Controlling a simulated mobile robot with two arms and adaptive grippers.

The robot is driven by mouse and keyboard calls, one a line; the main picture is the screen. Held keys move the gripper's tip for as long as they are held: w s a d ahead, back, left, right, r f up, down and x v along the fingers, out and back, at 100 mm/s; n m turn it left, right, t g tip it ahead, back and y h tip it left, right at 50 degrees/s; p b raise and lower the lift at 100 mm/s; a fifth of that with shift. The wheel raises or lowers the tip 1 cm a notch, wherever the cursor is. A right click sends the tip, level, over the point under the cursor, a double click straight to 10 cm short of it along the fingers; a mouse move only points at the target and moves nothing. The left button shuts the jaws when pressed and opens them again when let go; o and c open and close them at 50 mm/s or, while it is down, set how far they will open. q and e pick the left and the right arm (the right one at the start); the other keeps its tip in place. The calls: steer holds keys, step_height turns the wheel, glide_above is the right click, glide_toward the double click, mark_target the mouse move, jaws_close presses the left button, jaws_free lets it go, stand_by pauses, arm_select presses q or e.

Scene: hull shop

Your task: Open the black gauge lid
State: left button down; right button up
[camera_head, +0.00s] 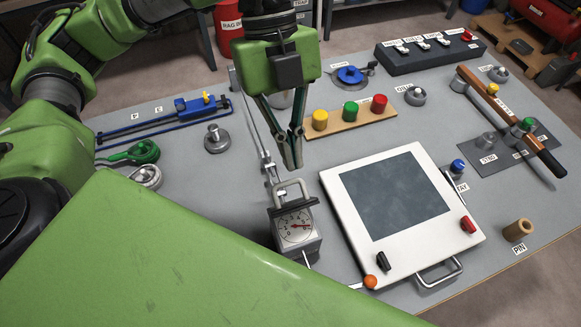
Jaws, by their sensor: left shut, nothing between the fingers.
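The gauge (298,238) is a small grey box with a white dial and a red needle, left of the white panel. Its dial face is uncovered and readable. A thin dark edge (308,203) shows along the top of the box, by a grey loop handle (291,186); I cannot tell whether this edge is the black lid. My left gripper (293,166) points down, just above and behind the handle. Its fingers are shut and empty, and appear apart from the gauge. My right gripper is out of view.
A white panel (440,238) with a dark window stands right of the gauge. An orange-knobbed lever (370,282) is near its front corner. Yellow, green and red buttons (350,111) stand behind. A blue clamp tool (165,125) lies left. My green bodywork hides the front left.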

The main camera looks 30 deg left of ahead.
mark_target(295, 204)
arm_select(q)
steer(key=f+p, duration=0.1)
steer(key=f, duration=0.3)
steer(key=f+p, duration=0.2)
steer(key=f, duration=0.3)
steer(key=shift+s+d, duration=0.2)
steer(key=shift+w+a+f+p, duration=0.1)
steer(key=shift+w+a+p, duration=0.15)
steer(key=shift+a+p, duration=0.1)
steer(key=shift+d, duration=0.1)
